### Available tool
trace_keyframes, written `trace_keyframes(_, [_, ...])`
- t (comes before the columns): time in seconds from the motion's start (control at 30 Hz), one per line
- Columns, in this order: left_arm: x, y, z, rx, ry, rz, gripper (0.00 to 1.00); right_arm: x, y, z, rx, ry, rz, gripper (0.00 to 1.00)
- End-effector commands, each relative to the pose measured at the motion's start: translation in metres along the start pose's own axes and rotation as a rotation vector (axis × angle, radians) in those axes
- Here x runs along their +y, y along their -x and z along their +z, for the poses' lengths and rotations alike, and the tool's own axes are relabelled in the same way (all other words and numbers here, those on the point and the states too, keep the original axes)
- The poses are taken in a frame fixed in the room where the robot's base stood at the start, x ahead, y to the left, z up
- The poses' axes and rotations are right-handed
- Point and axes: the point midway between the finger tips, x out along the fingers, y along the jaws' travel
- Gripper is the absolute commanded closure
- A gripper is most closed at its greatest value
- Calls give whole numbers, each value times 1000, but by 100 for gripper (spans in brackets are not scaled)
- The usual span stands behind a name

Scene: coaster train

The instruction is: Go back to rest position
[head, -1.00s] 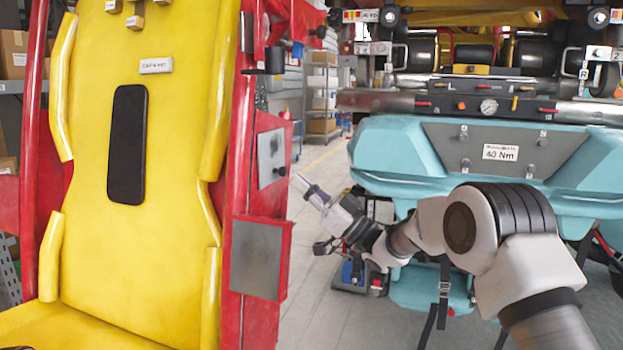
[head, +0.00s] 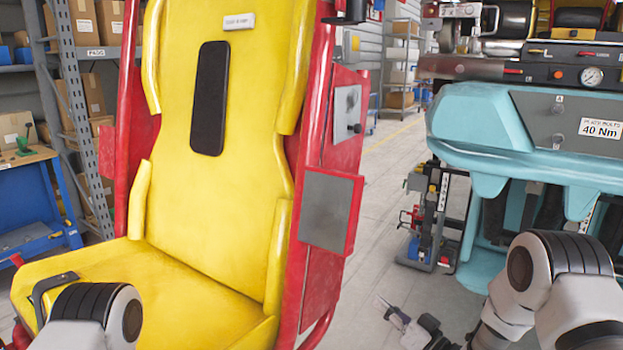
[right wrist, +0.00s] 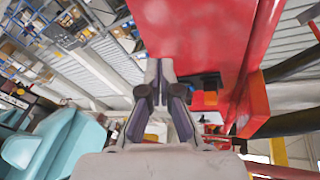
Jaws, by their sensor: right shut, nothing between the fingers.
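My right gripper (head: 384,304) is low in the middle of the head view, above the grey floor and right of the yellow seat (head: 200,220). Its fingers also show in the right wrist view (right wrist: 160,75), close together with nothing between them. My right arm comes in from the lower right of the head view, in front of the turquoise car body (head: 475,130). Part of my left arm shows at the bottom left, in front of the seat cushion. My left gripper is not visible.
The seat's red frame (head: 345,150) with a grey box panel (head: 326,210) stands left of my right gripper. A wheeled tool stand (head: 435,225) is behind it. A blue workbench (head: 40,210) and shelves are at far left.

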Motion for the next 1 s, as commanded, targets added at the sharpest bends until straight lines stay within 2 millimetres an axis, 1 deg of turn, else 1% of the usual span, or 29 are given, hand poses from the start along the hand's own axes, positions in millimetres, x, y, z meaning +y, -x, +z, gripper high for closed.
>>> trace_keyframes(0.03, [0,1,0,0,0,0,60,6,20,43,-88,-44,92,100])
trace_keyframes(0.07, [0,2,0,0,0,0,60,9,32,67,-142,-64,149,100])
trace_keyframes(0.1, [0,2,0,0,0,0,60,13,52,98,-219,-88,228,100])
trace_keyframes(0.17, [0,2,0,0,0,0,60,15,86,142,-340,-117,339,100])
trace_keyframes(0.2, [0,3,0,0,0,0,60,14,111,168,-425,-132,412,100])
trace_keyframes(0.27, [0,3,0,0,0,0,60,9,153,204,-562,-152,517,100])
trace_keyframes(0.3, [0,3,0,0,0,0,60,4,183,224,-656,-162,583,100])
trace_keyframes(0.37, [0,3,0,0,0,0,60,-8,231,248,-806,-175,679,100])
trace_keyframes(0.4, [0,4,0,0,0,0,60,-18,263,260,-907,-182,738,100])
trace_keyframes(0.43, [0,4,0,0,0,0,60,-26,286,267,-983,-187,779,100])
trace_keyframes(0.47, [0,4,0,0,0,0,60,-35,309,271,-1055,-191,817,100])
trace_keyframes(0.5, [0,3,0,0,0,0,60,-46,335,273,-1146,-195,862,100])
trace_keyframes(0.6, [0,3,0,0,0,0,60,-67,384,272,-1323,-207,934,100])
trace_keyframes(0.63, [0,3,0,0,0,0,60,-71,393,272,-1363,-207,943,100])
trace_keyframes(0.7, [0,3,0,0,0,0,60,-75,404,273,-1434,-197,939,100])
trace_keyframes(0.73, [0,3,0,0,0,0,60,-76,405,273,-1448,-190,927,100])
trace_keyframes(1.0, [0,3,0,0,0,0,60,-75,404,273,-1446,-181,917,100])
